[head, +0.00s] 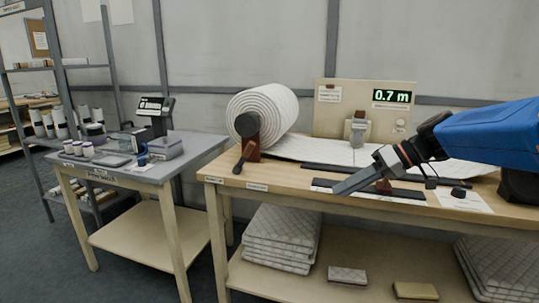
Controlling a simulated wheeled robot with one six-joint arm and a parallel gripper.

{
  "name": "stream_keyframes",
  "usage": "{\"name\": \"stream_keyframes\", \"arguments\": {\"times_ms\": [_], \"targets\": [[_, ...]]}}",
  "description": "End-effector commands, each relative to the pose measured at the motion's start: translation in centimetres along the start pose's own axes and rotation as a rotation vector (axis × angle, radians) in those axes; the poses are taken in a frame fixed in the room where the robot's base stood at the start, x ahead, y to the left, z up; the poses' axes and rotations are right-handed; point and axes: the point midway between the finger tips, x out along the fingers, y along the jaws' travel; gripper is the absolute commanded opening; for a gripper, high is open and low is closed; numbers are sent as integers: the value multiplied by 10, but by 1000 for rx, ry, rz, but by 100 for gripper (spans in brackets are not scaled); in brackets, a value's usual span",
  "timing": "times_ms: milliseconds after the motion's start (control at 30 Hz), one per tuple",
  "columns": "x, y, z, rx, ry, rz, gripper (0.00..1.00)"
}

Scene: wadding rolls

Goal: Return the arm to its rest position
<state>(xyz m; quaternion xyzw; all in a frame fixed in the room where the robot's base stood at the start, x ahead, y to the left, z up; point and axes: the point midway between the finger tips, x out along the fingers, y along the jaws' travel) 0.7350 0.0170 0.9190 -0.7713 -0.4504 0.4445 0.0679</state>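My blue arm (490,128) reaches in from the right over the workbench (290,184). My gripper (347,184) points left and slightly down, low above the bench front. Its fingers overlap in this view, so I cannot tell whether they are open or shut, or whether they hold anything. A small brown block (384,187) shows just beside the gripper, by a dark flat strip (405,193); I cannot tell if they touch.
A quilted wadding roll (262,112) stands at the bench's left, its sheet (320,150) spread rightward. A panel (345,95) reading 0.7 m stands behind. A grey side table (125,170) is left. Folded wadding (283,238) lies on the lower shelf.

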Motion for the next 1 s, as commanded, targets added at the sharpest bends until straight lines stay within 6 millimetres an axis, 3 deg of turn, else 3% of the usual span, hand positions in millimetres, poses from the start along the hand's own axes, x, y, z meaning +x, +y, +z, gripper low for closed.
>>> {"name": "stream_keyframes", "arguments": {"times_ms": [100, 267, 600, 800, 1000], "targets": [[6, -18, 42, 70, -74, 88, 30], [10, -31, 98, 164, -152, 223, 30], [3, -39, 209, 311, -206, 542, 30], [-7, -34, 264, 361, -171, 719, 30], [-14, -28, 294, 384, -122, 830, 30]]}}
